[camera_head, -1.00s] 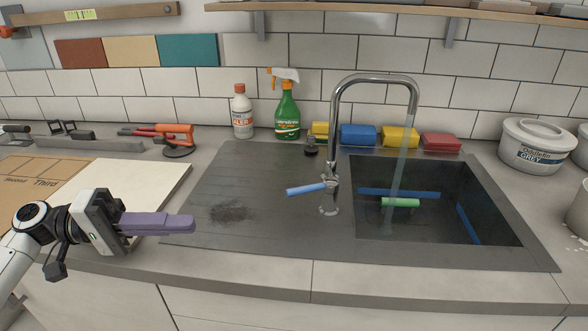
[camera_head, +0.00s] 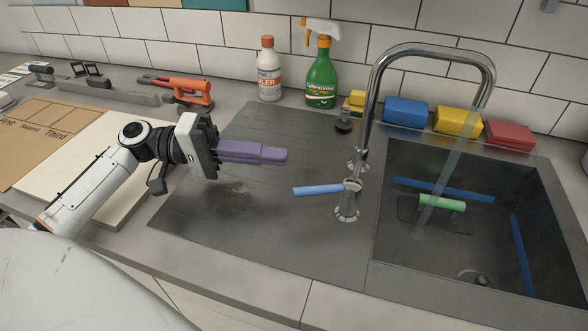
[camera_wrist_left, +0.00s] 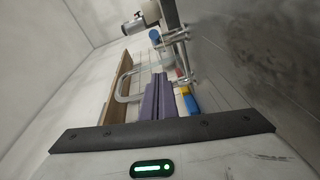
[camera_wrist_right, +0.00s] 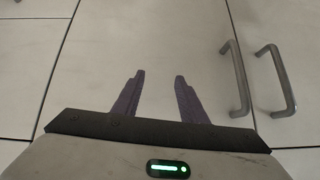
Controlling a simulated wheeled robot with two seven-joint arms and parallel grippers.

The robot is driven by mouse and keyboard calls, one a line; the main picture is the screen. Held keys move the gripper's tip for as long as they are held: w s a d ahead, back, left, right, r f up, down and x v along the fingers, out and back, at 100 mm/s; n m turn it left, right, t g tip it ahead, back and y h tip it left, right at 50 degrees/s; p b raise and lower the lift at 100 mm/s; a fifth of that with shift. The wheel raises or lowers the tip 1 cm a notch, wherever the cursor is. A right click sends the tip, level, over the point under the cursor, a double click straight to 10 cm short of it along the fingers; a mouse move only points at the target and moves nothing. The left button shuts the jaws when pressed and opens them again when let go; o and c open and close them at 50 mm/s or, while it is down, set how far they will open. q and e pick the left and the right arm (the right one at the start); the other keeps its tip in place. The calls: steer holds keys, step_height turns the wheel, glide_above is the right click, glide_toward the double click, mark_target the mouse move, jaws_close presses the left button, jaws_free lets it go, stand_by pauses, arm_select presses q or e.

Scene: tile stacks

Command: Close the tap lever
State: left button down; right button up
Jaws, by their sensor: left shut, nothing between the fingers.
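The chrome tap (camera_head: 373,110) stands at the left edge of the sink basin, with a stream of water (camera_head: 440,175) running from its spout. Its blue lever (camera_head: 318,190) sticks out to the left from the tap's base. My left gripper (camera_head: 286,157) has purple fingers that are shut and empty. It is above the drainboard, left of the lever and apart from it. The left fingers also show in the left wrist view (camera_wrist_left: 165,98), with the tap beyond them. My right gripper (camera_wrist_right: 160,80) is open and empty in the right wrist view, facing cupboard doors.
A sealer bottle (camera_head: 269,70) and a green spray bottle (camera_head: 321,75) stand behind the drainboard. Blue (camera_head: 405,112), yellow (camera_head: 457,121) and red (camera_head: 509,135) sponges lie behind the sink (camera_head: 385,250). A green piece (camera_head: 428,203) lies in the basin. The drainboard (camera_head: 270,225) is mostly clear.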

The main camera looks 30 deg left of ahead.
mark_target(326, 189)
arm_select(q)
steer(key=x, duration=0.3)
steer(key=shift+w+d+r+p, duration=0.1)
steer(key=shift+d+r+p, duration=0.1)
steer(key=shift+d+p, duration=0.1)
steer(key=shift+s+d+f+p, duration=0.2)
steer(key=shift+s+d+p, duration=0.05)
steer(key=shift+s+d, duration=0.3)
steer(key=shift+s+d+f+p, duration=0.2)
steer(key=shift+s+d, duration=0.2)
steer(key=shift+s, duration=0.1)
steer(key=shift+s+d+f, duration=0.15)
steer(key=shift+s+d, duration=0.2)
